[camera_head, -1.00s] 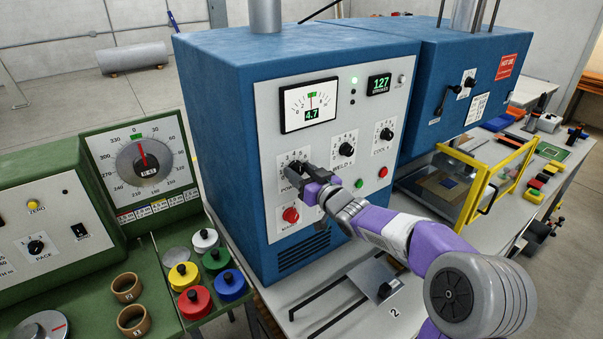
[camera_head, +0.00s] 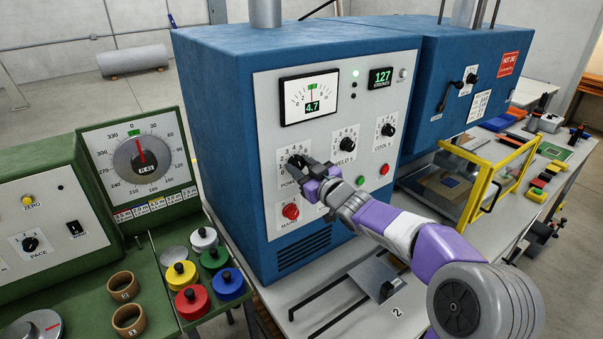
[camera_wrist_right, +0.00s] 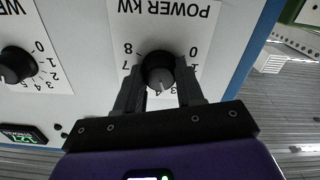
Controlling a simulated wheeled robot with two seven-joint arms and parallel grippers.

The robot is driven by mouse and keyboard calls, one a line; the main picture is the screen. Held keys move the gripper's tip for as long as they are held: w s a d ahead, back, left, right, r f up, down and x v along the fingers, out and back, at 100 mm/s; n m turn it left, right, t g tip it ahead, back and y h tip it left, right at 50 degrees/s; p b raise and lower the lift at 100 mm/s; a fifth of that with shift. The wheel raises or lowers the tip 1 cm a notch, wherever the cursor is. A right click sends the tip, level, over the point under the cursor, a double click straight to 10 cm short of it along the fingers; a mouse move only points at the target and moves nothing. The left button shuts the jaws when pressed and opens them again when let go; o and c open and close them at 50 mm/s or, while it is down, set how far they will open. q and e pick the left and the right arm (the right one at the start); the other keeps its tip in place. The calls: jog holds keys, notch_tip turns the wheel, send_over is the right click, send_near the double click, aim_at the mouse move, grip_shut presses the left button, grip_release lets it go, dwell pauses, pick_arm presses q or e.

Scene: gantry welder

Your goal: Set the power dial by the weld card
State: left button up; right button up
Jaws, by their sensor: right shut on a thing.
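The black power dial (camera_head: 295,161) is on the grey front panel (camera_head: 268,110) of the blue welder cabinet. My right gripper (camera_head: 305,166) is shut on it, partly hiding the dial and its scale. In the right wrist view the dial (camera_wrist_right: 159,69) sits between the two fingers of the gripper (camera_wrist_right: 160,90). The POWER KW scale is upside down there, and the dial's white mark points down near the 4. A white printed card (camera_head: 479,107) is on the right-hand blue cabinet. It is too small to read, so I cannot tell if it is the weld card.
The weld dial (camera_head: 346,144), cool dial (camera_head: 388,130) and red main knob (camera_head: 291,211) are close by on the panel. A meter (camera_head: 310,100) reads 4.7. A yellow-framed guard (camera_head: 492,182) is at right, and a green machine (camera_head: 120,200) at left.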

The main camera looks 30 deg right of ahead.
jog(key=shift+n+b, duration=0.6)
jog(key=shift+n, duration=0.5)
jog(key=o, duration=1)
jog(key=shift+o, duration=0.2)
jog(key=s, duration=0.7)
jog(key=shift+s+d, duration=0.3)
